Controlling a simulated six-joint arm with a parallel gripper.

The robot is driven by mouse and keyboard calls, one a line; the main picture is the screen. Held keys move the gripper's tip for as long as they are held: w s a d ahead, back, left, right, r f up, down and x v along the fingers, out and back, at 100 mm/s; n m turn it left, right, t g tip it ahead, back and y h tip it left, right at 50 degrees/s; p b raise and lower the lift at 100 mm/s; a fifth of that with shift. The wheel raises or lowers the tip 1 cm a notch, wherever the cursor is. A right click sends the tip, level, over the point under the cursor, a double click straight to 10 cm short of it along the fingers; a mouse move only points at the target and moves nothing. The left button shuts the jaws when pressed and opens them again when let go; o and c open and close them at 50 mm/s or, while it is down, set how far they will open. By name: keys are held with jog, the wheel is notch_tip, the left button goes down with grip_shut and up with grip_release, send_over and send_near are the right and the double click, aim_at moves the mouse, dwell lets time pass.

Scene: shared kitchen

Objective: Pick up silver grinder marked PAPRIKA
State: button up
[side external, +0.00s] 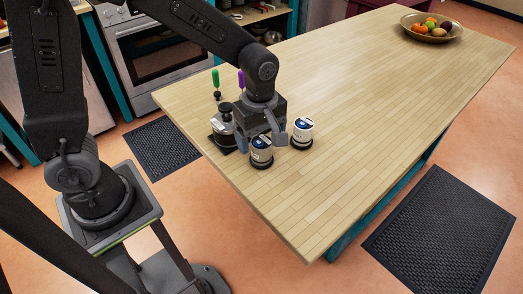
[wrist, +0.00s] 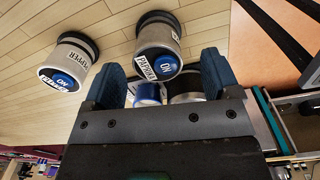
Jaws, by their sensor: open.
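The PAPRIKA grinder (wrist: 158,40) has a pale silver body, a dark base and a blue top marked ON. In the wrist view it shows just beyond the gap between my fingertips. The side view shows what looks like the same grinder (side external: 261,152) upright on the table, close by my fingers. My gripper (wrist: 163,68) is open and points down, low over the table. In the side view my gripper (side external: 260,138) partly overlaps this grinder; contact cannot be told. A similar grinder labelled PEPPER (wrist: 66,60) stands to the left in the wrist view.
In the side view, the PEPPER grinder (side external: 303,131) stands just right of my gripper. A metallic pot-like item (side external: 222,125) stands close on the left, with green (side external: 215,78) and purple handles behind. A fruit bowl (side external: 431,30) is far off.

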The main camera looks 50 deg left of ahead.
aim_at(262, 142)
notch_tip(262, 142, down, 5)
jog(key=shift+w, duration=0.15)
jog(key=shift+c, duration=0.3)
jog(key=shift+r, duration=0.1)
jog(key=c, duration=1.1)
